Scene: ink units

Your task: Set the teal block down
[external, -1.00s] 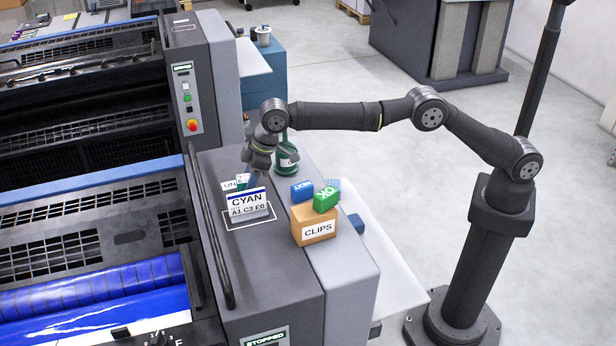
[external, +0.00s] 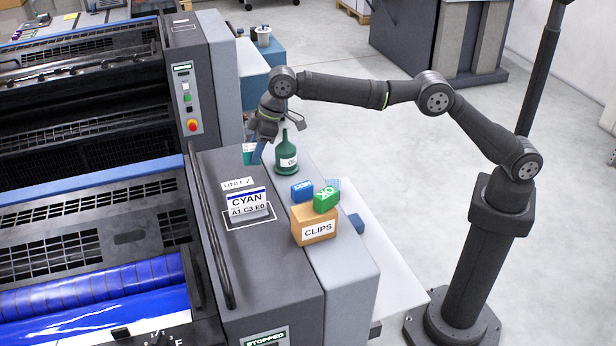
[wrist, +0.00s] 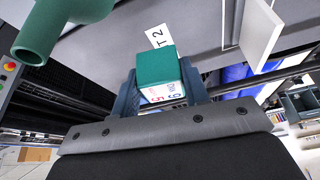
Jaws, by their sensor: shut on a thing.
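The teal block (wrist: 157,65) shows in the wrist view between my two fingers, with a white printed face below its teal side. My gripper (wrist: 160,92) is shut on it. In the external view my gripper (external: 257,152) hangs above the far end of the press console, left of the green oil can. The block (external: 248,148) shows there beside a blue finger, which hides part of it. I cannot tell how far it is above the surface.
The oil can (external: 287,160) stands close on the right; its spout end (wrist: 32,45) shows in the wrist view. A CLIPS box (external: 315,227), blue block (external: 302,191) and green block (external: 326,200) are right.

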